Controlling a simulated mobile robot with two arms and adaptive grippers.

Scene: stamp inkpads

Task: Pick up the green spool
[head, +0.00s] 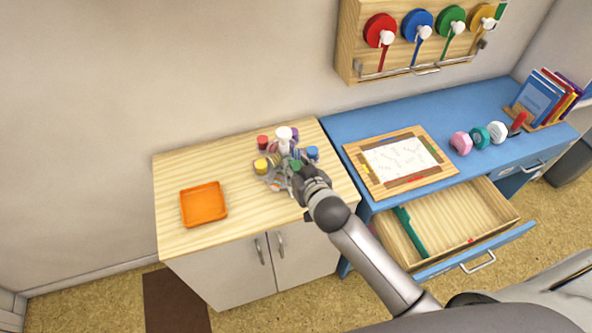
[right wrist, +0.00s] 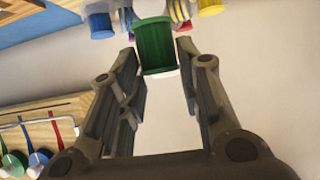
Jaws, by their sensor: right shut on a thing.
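The green spool (right wrist: 155,45) sits between the fingertips of my right gripper (right wrist: 156,50) in the right wrist view. It has a green body with a pale lower rim. In the head view my right gripper (head: 287,174) is over the right part of the wooden cabinet top (head: 235,165), among several spools, with the green spool (head: 296,165) partly hidden by it. The gripper is shut on the green spool. I cannot tell whether the spool touches the cabinet top. My left gripper is not in view.
Close around stand a red spool (head: 262,142), yellow spool (head: 261,166), blue spool (head: 312,153) and white spool (head: 284,134). An orange tray (head: 204,216) lies at left with clear wood between. A blue desk (head: 350,125) with an open drawer (head: 450,215) is at right.

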